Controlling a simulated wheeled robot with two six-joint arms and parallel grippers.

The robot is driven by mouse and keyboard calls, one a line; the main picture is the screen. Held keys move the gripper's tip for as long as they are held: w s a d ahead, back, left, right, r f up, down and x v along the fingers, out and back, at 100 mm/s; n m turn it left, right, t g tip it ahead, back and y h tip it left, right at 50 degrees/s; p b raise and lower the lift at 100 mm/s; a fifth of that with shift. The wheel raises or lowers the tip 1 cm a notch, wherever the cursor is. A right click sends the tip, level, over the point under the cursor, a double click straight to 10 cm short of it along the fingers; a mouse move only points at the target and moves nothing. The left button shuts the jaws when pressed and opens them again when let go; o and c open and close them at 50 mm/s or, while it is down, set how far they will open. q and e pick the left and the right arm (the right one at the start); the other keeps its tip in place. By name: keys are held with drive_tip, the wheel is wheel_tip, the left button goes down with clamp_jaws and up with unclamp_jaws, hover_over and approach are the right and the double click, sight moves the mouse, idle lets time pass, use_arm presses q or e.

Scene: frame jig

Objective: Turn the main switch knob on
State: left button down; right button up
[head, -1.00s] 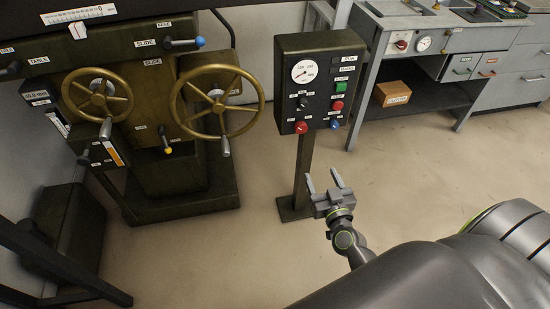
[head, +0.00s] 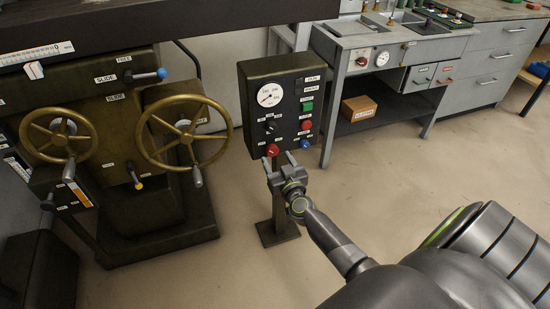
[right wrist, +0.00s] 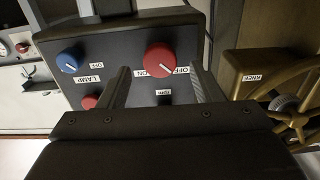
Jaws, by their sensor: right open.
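The control panel (head: 282,105) is a dark box on a post. The red knob (head: 271,150) sits at its lower left, and I take it for the main switch. In the right wrist view the red knob (right wrist: 160,58) shows between the fingers, with ON and OFF labels beside it. Its white mark points to the lower right, toward the OFF label. My right gripper (head: 284,167) is open and empty just in front of the panel's lower edge. In the wrist view its fingers (right wrist: 160,85) straddle the knob's line; contact cannot be told. My left gripper is out of view.
A blue knob (right wrist: 70,60) labelled LAMP is beside the red one. A black selector (head: 269,126), a gauge (head: 270,95), a green button (head: 307,106) and a red button (head: 305,125) are above. Brass handwheels (head: 186,133) stand left; a grey bench (head: 385,50) stands right.

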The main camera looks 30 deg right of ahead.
sight(272, 150)
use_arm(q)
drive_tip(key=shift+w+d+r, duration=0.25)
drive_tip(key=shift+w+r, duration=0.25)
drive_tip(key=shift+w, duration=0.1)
use_arm(e)
drive_tip(key=shift+x, duration=1.3)
drive_tip(key=c, duration=1)
